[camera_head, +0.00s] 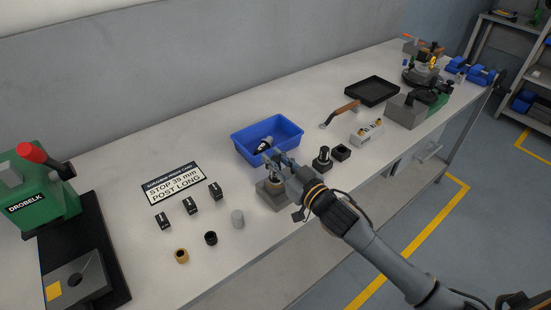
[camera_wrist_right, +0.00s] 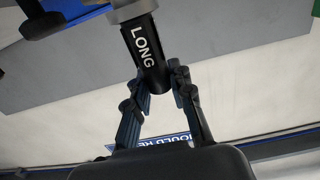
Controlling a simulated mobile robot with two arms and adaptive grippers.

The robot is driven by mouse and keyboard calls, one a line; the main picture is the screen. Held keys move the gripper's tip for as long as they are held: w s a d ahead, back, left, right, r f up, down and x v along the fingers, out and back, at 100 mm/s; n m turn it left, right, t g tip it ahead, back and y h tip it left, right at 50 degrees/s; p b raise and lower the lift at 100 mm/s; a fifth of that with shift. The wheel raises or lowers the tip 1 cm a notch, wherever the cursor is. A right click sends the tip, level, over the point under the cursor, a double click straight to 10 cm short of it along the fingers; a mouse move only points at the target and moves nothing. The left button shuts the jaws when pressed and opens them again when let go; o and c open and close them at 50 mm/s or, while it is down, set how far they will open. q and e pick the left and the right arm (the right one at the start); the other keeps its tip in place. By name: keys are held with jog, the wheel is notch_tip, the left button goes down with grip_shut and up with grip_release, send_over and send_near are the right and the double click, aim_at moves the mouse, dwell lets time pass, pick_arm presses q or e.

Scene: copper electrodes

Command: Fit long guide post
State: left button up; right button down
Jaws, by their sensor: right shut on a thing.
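My right gripper (camera_head: 277,166) is over a grey block (camera_head: 272,198) near the table's front edge. In the right wrist view the gripper (camera_wrist_right: 160,82) is shut on a black post marked LONG (camera_wrist_right: 146,52). A grey round part (camera_wrist_right: 130,9) shows at the post's far end; I cannot tell whether the post is seated in it. In the head view the gripper mostly hides the post. A sign (camera_head: 174,184) on the table reads "STOP 35 mm" and "POST LONG". My left gripper is not in view.
A blue bin (camera_head: 245,151) with parts in it stands just behind the gripper. Several small black blocks (camera_head: 190,206), a grey cylinder (camera_head: 237,218), a black ring (camera_head: 211,239) and a brass ring (camera_head: 182,256) stand left. A dark round-topped part (camera_head: 322,160) stands close right.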

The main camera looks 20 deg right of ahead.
jog(key=shift+f, duration=0.25)
jog(key=c, duration=1.1)
grip_release()
jog(key=shift+f, duration=0.15)
jog(key=v, duration=1.2)
